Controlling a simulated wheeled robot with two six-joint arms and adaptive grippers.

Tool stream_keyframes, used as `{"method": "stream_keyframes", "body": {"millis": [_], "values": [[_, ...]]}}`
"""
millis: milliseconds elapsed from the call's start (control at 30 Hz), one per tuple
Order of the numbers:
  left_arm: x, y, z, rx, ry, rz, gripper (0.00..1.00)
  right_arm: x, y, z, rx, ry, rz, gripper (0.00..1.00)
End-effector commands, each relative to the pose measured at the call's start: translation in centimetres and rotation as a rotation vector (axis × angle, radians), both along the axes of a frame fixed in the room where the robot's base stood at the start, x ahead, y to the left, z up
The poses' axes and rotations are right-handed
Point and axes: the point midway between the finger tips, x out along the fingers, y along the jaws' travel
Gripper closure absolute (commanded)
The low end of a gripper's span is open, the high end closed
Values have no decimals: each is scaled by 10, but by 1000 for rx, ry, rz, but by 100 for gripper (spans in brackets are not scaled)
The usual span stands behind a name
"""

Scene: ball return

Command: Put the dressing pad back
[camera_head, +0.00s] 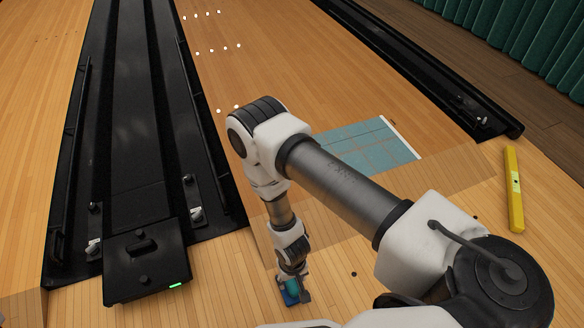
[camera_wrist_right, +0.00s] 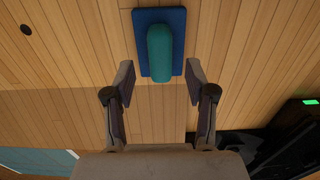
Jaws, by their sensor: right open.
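The dressing pad is a blue rectangular base (camera_wrist_right: 177,73) with a rounded teal handle (camera_wrist_right: 159,48) along its middle. It lies flat on the wooden floor, and in the head view it shows partly behind my right gripper as a small blue and teal patch (camera_head: 289,294). My right gripper (camera_wrist_right: 160,78) is open, its fingers spread wider than the handle. The fingertips are near the pad's near end, and nothing is between them. In the head view the right gripper (camera_head: 293,280) points down at the pad. My left gripper is not in view.
A pale blue gridded panel (camera_head: 395,150) with a white edge lies on the lane behind my arm. A yellow bar (camera_head: 514,190) lies at the right. Black gutters and a black box (camera_head: 146,270) with a green light stand at the left. A dark spot (camera_head: 354,274) marks the floor.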

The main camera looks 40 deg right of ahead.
Motion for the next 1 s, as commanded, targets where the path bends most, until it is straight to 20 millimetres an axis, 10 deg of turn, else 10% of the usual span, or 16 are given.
{"method": "stream_keyframes", "body": {"millis": [100, 367, 633, 1000], "values": [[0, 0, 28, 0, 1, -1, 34, 1, 0, 41, 0, -1, 1, 44], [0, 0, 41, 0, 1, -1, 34, -7, -4, 75, -1, 1, 11, 44], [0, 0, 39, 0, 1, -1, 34, -89, -28, 153, 4, -1, 180, 44], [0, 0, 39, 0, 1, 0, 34, -93, -29, 158, 4, -4, 198, 44]]}}
